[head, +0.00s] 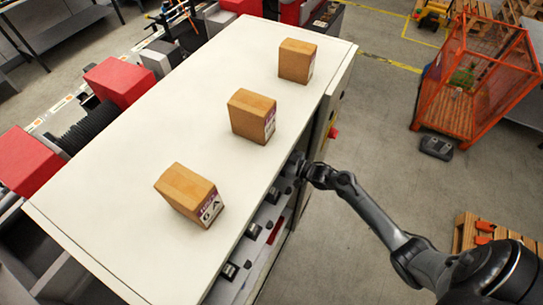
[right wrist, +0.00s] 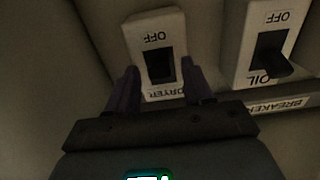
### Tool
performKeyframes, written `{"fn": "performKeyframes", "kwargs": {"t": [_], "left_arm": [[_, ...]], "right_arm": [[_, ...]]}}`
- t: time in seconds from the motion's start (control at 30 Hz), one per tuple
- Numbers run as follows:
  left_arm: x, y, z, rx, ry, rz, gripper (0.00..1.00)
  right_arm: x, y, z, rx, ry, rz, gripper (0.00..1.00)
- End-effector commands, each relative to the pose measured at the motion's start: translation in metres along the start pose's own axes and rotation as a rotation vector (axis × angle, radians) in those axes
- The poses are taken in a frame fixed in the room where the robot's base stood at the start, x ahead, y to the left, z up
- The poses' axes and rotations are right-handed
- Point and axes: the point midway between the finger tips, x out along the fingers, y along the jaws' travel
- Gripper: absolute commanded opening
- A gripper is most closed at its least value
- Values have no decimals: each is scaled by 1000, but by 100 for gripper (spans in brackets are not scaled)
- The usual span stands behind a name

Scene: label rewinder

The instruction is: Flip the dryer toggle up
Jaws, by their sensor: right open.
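The dryer toggle (right wrist: 160,68) shows in the right wrist view as a dark lever on a pale switch plate. The plate's OFF mark and DRYER label read upside down in this view. My right gripper (right wrist: 159,74) is open, with one finger on each side of the dryer toggle. I cannot tell whether a finger touches it. The lever's exact tilt is too dark to tell. In the head view my right gripper (head: 293,165) is at the side of the white-topped cabinet (head: 130,215), partly hidden below its edge. My left gripper is not in view.
The oil switch (right wrist: 272,55) is close beside the dryer switch, with a BREAKER label (right wrist: 280,105) near it. Three cardboard boxes, one in the middle (head: 251,115), stand on the cabinet top. Open floor and an orange cage (head: 470,85) are to the right.

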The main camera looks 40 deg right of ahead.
Motion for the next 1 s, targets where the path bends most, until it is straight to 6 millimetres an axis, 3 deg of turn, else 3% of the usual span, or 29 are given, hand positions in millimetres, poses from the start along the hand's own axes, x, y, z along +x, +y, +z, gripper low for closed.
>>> {"fn": "performKeyframes", "kwargs": {"t": [0.3, 0.67, 1.0], "left_arm": [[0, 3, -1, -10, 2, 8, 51], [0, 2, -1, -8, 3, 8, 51], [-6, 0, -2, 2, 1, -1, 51]], "right_arm": [[2, 0, 0, 0, 0, 0, 51], [2, 0, 0, 0, 0, 0, 0], [2, 0, -5, 0, -50, -1, 0]]}}
